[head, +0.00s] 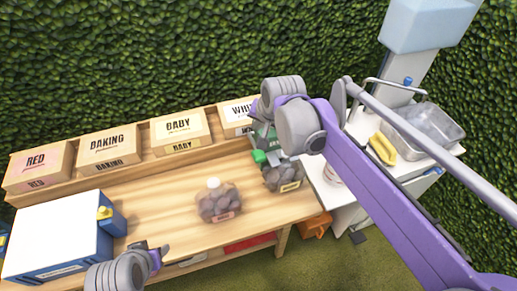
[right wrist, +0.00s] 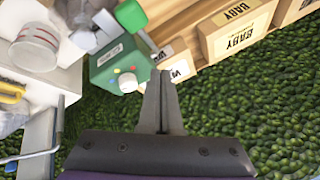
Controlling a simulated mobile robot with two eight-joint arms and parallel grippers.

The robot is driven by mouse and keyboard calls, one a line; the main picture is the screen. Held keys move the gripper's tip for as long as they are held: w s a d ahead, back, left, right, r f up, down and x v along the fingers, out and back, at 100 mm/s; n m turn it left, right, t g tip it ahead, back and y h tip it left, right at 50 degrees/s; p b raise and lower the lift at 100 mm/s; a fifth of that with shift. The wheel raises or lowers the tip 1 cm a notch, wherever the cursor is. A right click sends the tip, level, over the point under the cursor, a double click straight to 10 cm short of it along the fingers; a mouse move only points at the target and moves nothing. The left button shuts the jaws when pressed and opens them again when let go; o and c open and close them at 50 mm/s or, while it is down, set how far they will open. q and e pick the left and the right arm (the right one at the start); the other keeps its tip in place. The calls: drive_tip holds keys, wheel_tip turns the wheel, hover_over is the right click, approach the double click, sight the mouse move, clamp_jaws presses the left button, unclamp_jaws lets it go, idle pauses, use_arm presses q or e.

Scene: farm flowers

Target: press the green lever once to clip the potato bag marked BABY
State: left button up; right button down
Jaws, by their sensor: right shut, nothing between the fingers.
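The green clipping machine (right wrist: 120,68) is in the right wrist view, with its green lever knob (right wrist: 131,14) above it. In the head view the green lever (head: 259,156) shows beside a potato bag with a yellow label (head: 284,178). That label matches the yellow one on the BABY box, but its print is too small to read. My right gripper (right wrist: 161,76) is shut and empty, with its fingertips beside the machine and apart from the lever knob. In the head view my right arm hides much of the machine. My left gripper (head: 157,255) is low at the bench's front edge.
Boxes marked RED (head: 38,166), BAKING (head: 108,143), BABY (head: 179,128) and a partly hidden fourth line the bench's back. A pink-labelled potato bag (head: 218,201) stands mid-bench. A white-topped blue box (head: 58,240) is at left, a clear tub (head: 430,128) at right.

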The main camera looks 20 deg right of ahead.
use_arm(q)
drive_tip(key=shift+s+d+r, duration=0.1)
drive_tip(key=shift+s, duration=0.1)
use_arm(e)
drive_tip(key=w, duration=0.1)
drive_tip(key=w+r+m, duration=0.1)
drive_tip(key=w, duration=0.1)
drive_tip(key=shift+w+a, duration=0.1)
drive_tip(key=shift+a, duration=0.1)
drive_tip(key=f+b, duration=0.1)
drive_tip(key=f, duration=0.1)
drive_tip(key=s+f+b, duration=0.1)
drive_tip(key=f+b, duration=0.1)
drive_tip(key=f, duration=0.1)
drive_tip(key=s+f+b, duration=0.1)
drive_tip(key=f, duration=0.1)
drive_tip(key=shift+f, duration=0.15)
use_arm(q)
wheel_tip(320, 180, down, 7)
drive_tip(key=s, duration=0.2)
drive_tip(key=shift+r+b, duration=0.2)
drive_tip(key=shift+b, duration=0.25)
use_arm(e)
drive_tip(key=shift+s+f, duration=0.1)
drive_tip(key=shift+f, duration=0.55)
use_arm(q)
drive_tip(key=shift+s, duration=0.1)
idle(0.3)
